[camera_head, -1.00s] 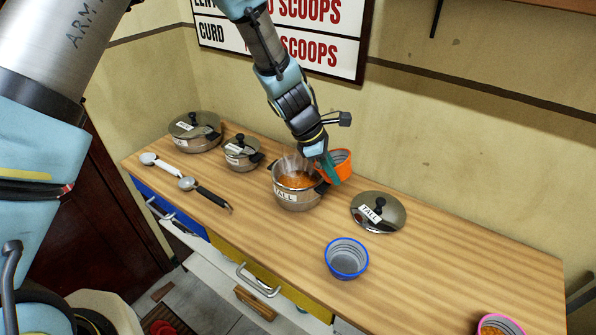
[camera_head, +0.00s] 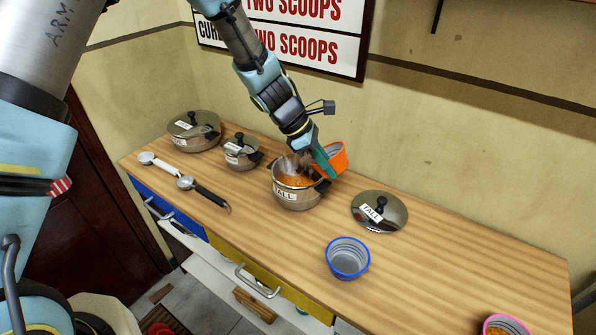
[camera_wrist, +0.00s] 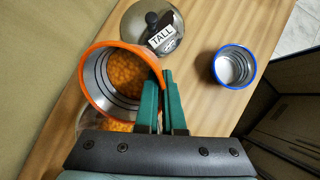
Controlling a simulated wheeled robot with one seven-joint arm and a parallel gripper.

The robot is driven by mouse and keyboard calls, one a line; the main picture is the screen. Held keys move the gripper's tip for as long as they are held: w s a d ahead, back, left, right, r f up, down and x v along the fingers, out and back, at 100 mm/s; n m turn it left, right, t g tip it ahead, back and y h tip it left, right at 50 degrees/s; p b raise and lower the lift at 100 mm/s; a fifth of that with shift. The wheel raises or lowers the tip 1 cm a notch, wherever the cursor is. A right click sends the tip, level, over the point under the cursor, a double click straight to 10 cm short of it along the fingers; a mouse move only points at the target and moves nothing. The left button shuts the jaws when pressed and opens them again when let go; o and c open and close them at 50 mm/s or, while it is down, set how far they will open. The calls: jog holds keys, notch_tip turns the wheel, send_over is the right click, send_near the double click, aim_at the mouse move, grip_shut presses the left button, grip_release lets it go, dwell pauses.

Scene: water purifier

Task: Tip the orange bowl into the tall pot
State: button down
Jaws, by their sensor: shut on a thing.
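The orange bowl (camera_head: 340,156) is tilted above the right rim of the tall pot. In the wrist view the bowl (camera_wrist: 92,76) shows its grey ribbed inside, with orange grains in it. My gripper (camera_head: 322,163) is shut on the bowl's wall; its green fingers (camera_wrist: 162,98) pinch the rim in the wrist view. The tall pot (camera_head: 297,200), steel with a TALL label, stands uncovered, with orange contents inside and what looks like steam above. The bowl hides part of the pot in the wrist view. I cannot tell whether grains are falling.
The TALL lid (camera_head: 382,213) lies right of the pot. A blue-rimmed bowl (camera_head: 347,260) stands empty in front. A pink-rimmed bowl (camera_head: 502,326) holds orange grains. The counter's right side is mostly clear.

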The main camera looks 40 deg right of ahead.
jog(key=shift+w+a+r+g+b, duration=0.1)
jog(key=shift+w+g+b, duration=0.15)
jog(key=shift+g+b, duration=0.05)
jog(key=shift+w+a+f+g+h+b, duration=0.25)
jog(key=shift+w+g+h+b, duration=0.35)
jog(key=shift+b, duration=0.65)
jog(key=shift+r+g+h+b, duration=0.35)
jog(key=shift+g+b, duration=0.25)
jog(key=shift+g, duration=0.3)
dwell(0.4)
jog(key=shift+w+a+f+n+g+h+b, duration=0.15)
jog(key=shift+w+f+n+g+h+b, duration=0.2)
jog(key=shift+g+b, duration=0.6)
dwell(0.4)
jog(key=shift+w+a+r+g+h+b, duration=0.15)
jog(key=shift+w+r+g+h+b, duration=0.15)
jog(key=shift+g+b, duration=0.45)
dwell(0.6)
jog(key=shift+w+a+r+h, duration=0.15)
jog(key=shift+w+a+h, duration=0.15)
jog(key=shift+w, duration=0.45)
